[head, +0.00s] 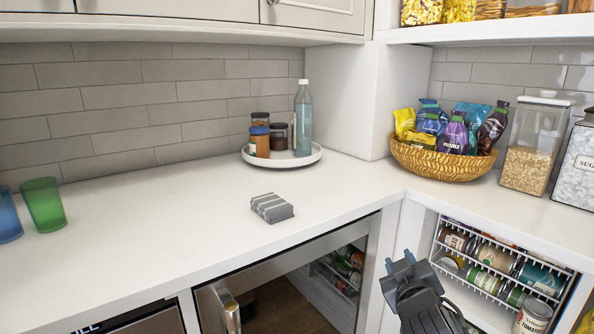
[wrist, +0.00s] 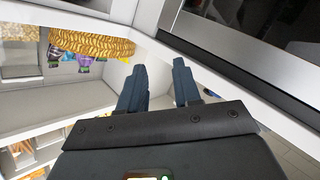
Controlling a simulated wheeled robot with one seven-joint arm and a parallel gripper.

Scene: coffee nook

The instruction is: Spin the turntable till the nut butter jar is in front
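The turntable (head: 287,163), a round white tray with a low rim, stands on the counter near the back corner. On it are a brown jar with a blue lid (head: 260,142) at the front left, a dark-lidded jar (head: 279,137) beside it, another dark-lidded jar (head: 260,119) behind, and a tall clear blue bottle (head: 303,120) at the right. The labels are too small to read; the blue-lidded jar looks most like nut butter. My gripper (head: 399,266) is low at the right, in front of the counter and well away from the turntable. Its fingers (wrist: 158,78) are apart and empty.
A grey striped cloth-like block (head: 271,208) lies on the counter in front of the turntable. A woven basket (head: 440,165) of snack bags and a clear canister (head: 529,150) stand at the right. Green and blue cups (head: 43,204) stand at the left.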

